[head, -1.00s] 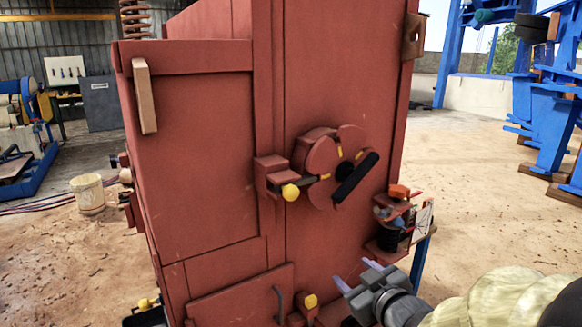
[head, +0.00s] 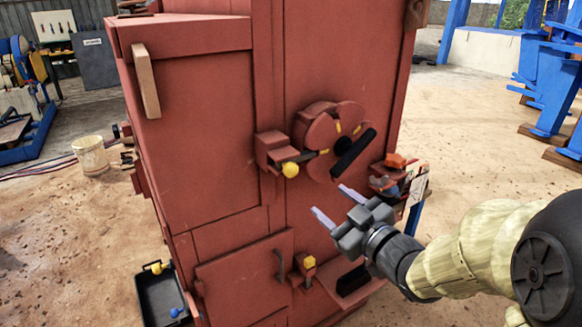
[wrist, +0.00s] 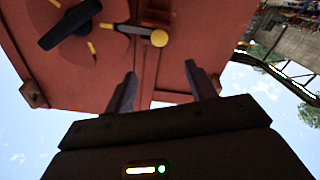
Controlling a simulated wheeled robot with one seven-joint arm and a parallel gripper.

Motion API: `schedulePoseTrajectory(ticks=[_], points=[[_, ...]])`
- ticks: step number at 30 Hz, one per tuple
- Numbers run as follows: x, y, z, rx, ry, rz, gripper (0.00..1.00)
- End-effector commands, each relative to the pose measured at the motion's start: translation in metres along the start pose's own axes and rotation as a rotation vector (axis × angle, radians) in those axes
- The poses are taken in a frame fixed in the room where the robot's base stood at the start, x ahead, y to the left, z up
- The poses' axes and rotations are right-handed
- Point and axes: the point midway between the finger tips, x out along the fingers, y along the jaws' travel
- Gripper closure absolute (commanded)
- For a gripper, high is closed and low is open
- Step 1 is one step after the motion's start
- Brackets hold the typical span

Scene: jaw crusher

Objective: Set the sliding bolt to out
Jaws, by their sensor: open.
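The sliding bolt with a yellow knob (head: 290,170) sits in a red block on the crusher's front panel. Its dark bar runs from the block toward the round red wheel (head: 325,140), which carries a black handle. In the wrist view the bolt's yellow knob (wrist: 159,38) is above and between my fingers, at the end of a dark bar. My gripper (head: 332,205) is open and empty, in front of the panel, below and right of the knob and apart from it. My gripper's two fingers also show in the wrist view (wrist: 160,92).
A lower door with a handle (head: 279,264) and another yellow-knobbed latch (head: 309,262) are below. An orange-topped fitting (head: 396,160) juts out right of the wheel. A black tray (head: 160,292) is at bottom left. Open sandy floor lies to the right.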

Motion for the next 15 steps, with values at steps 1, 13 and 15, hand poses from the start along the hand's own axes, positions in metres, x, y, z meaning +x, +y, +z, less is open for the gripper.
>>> schedulePoseTrajectory(ticks=[1,13,15], points=[[0.005,0.001,-0.003,0.003,-0.001,-0.002,0.45],[0.068,0.000,-0.001,0.001,-0.001,-0.002,0.45],[0.081,-0.001,-0.001,0.002,0.000,-0.003,0.45]])
